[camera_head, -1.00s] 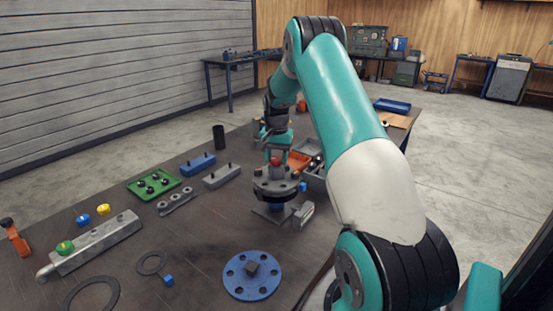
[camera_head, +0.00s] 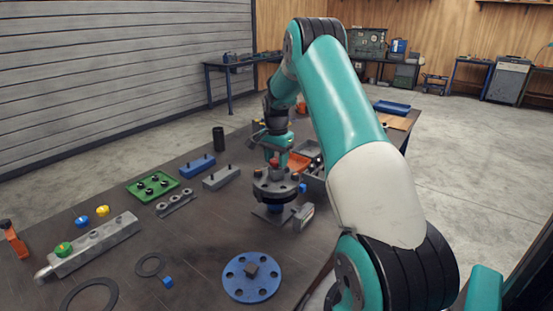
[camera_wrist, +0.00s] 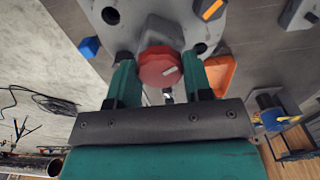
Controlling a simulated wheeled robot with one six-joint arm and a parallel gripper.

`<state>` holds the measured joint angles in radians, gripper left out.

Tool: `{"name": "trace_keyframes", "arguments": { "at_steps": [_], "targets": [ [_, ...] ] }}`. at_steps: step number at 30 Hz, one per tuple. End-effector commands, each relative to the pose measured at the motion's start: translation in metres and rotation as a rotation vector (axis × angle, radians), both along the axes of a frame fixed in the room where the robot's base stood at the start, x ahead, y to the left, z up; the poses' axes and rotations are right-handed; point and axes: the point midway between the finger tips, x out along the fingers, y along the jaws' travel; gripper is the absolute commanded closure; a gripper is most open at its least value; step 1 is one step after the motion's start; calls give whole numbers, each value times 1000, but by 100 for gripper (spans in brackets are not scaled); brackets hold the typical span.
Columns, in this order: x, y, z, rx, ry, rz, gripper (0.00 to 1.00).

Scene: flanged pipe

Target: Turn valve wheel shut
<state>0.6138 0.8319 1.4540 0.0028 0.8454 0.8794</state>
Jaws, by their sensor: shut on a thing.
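The valve wheel is a red knob (camera_wrist: 160,70) with a pale mark on its face, on top of the grey flanged pipe (camera_head: 276,184). It also shows as a small red spot in the head view (camera_head: 274,163). My gripper (camera_wrist: 159,62) has its two teal fingers on either side of the knob, shut on it. In the head view my gripper (camera_head: 274,152) points down over the flange from above. The arm and gripper partly hide the knob there.
A blue flange disc (camera_head: 252,277) lies in front of the pipe. A grey manifold block (camera_head: 95,245), a green tray (camera_head: 152,186) and a blue block (camera_head: 197,166) stand to the left. An orange bin (camera_head: 298,163) is close behind the pipe.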

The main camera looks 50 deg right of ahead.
Motion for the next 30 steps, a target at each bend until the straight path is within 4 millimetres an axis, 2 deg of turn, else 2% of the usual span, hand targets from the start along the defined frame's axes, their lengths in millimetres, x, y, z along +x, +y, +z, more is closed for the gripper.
{"name": "trace_keyframes", "arguments": {
  "at_steps": [5, 6, 9, 20, 26, 30],
  "targets": [
    [1, -1, 2, -5, -4, -2, 78],
    [1, -1, 2, -5, -4, -1, 47],
    [1, -1, 2, -3, -3, -1, 28],
    [0, 0, 6, -2, -1, 1, 28],
    [1, -1, 39, -5, -6, 1, 28],
    [1, -1, 76, -5, -7, 0, 28]
  ]
}}
